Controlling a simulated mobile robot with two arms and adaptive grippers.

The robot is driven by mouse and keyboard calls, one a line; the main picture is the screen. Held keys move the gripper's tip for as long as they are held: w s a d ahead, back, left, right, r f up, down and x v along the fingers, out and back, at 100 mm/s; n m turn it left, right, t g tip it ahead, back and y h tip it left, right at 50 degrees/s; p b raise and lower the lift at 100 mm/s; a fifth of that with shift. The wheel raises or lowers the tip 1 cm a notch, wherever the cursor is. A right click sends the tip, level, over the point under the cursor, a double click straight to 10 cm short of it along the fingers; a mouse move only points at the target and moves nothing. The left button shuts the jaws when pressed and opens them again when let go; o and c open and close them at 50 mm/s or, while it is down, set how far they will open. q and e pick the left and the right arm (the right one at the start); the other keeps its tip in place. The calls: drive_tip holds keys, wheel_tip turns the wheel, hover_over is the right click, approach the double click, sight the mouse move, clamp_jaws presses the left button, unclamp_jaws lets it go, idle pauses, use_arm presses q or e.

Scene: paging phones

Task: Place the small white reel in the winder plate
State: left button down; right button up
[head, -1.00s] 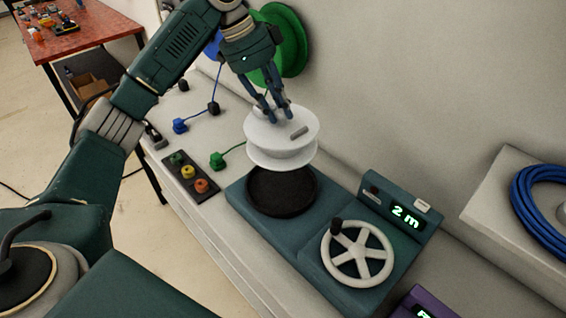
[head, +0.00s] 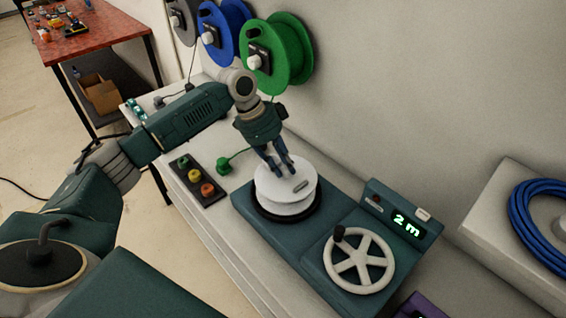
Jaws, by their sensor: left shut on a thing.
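The small white reel (head: 287,190) sits low over the round black winder plate (head: 310,212), on the left part of the teal winder. The plate's dark rim shows around the reel's lower edge. The reel looks level and roughly centred; I cannot tell whether it touches the plate. My left gripper (head: 279,170) is above the reel, with its fingers pointing down and shut on the reel's hub at the top. The fingertips are partly hidden by the reel. My right gripper is not in view.
The winder has a white crank wheel (head: 358,261) and a display reading "2 m" (head: 406,225). A panel with coloured buttons (head: 197,180) and a green plug (head: 223,165) lie left of it. Green (head: 285,55) and blue wall reels (head: 228,30) hang behind. A blue cable coil (head: 545,212) lies right.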

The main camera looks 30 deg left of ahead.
use_arm(q)
drive_tip(key=c, duration=1.5)
unclamp_jaws()
drive_tip(key=shift+b+v, duration=1.15)
drive_tip(key=shift+v, duration=4.95)
